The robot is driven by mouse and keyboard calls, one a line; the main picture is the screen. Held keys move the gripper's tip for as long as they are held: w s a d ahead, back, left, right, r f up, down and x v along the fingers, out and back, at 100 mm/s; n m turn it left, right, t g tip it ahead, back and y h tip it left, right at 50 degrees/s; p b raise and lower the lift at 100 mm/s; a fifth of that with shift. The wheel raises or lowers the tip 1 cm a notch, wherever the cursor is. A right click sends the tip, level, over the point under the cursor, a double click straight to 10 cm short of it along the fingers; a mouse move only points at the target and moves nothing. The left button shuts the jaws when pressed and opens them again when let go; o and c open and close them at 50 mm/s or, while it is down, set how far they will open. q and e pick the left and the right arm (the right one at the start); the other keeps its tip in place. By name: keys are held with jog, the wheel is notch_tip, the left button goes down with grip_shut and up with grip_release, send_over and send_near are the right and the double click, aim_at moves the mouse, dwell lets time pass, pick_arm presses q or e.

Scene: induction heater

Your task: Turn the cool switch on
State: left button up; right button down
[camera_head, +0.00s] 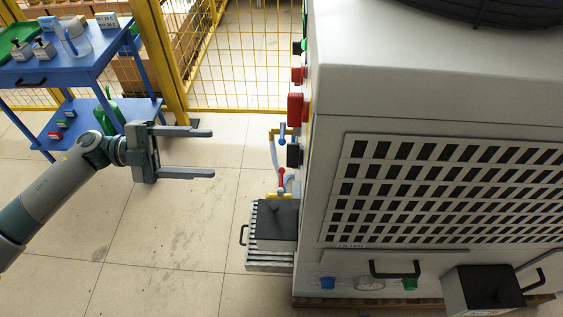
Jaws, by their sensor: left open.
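The induction heater is a large light-grey cabinet (400,95) filling the right half of the head view. Its left face is seen edge-on. Along that edge several controls stick out: a green one at the top, a small red one (297,75), a larger red one (296,110) and a black one (293,155). I cannot tell which of these is the cool switch, and no labels are legible. My left gripper (213,153) is open and empty, its two fingers pointing right toward this face. It is apart from the cabinet, with a clear gap. My right gripper is not in view.
Pipes with a blue-handled valve (282,134) and a red-handled valve (281,178) stand left of the cabinet, above a black box (275,220) on a slatted base. A yellow fence (240,60) closes the back.

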pick_arm(q)
jog(key=shift+d, duration=0.2)
jog(key=p, duration=0.2)
send_near(295, 155)
jog(key=d+p, duration=0.2)
jog(key=d, duration=0.5)
jog(key=shift+d+f, duration=0.2)
jog(key=shift+f, duration=0.05)
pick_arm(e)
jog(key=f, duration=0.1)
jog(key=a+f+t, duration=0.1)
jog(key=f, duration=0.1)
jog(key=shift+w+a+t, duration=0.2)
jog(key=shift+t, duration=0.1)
pick_arm(q)
jog(key=c, duration=1.1)
jog(key=shift+o, duration=0.2)
